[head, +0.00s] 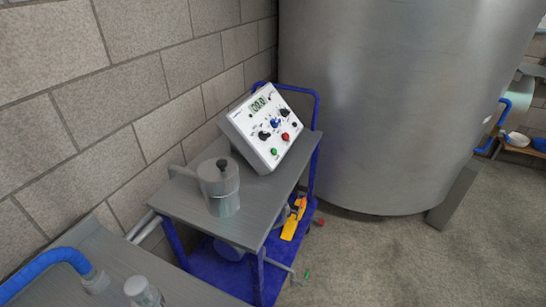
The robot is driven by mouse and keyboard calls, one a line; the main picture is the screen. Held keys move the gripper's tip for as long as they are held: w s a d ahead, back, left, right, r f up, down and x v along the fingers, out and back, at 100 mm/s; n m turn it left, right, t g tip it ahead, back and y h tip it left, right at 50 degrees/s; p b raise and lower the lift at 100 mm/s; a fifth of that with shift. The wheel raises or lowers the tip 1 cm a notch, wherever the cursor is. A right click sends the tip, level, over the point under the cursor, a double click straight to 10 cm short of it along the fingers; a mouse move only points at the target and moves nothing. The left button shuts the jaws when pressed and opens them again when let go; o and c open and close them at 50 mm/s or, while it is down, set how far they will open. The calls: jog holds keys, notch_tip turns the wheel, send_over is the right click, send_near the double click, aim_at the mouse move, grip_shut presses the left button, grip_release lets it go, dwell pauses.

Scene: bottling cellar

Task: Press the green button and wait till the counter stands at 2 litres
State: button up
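A white control box (244,131) with a sloped front panel stands on a grey-topped cart against the block wall. The counter (258,104) is a small greenish display at the panel's top left. Its digits look like zeros, but they are too small to read surely. My gripper is not in view, and nothing touches the panel.
A grey metal pot (220,190) stands on the cart top (181,206) in front of the box. A large steel tank (390,100) rises behind to the right. A yellow tool (292,220) lies on the cart's blue lower shelf. Open floor (400,265) lies at right.

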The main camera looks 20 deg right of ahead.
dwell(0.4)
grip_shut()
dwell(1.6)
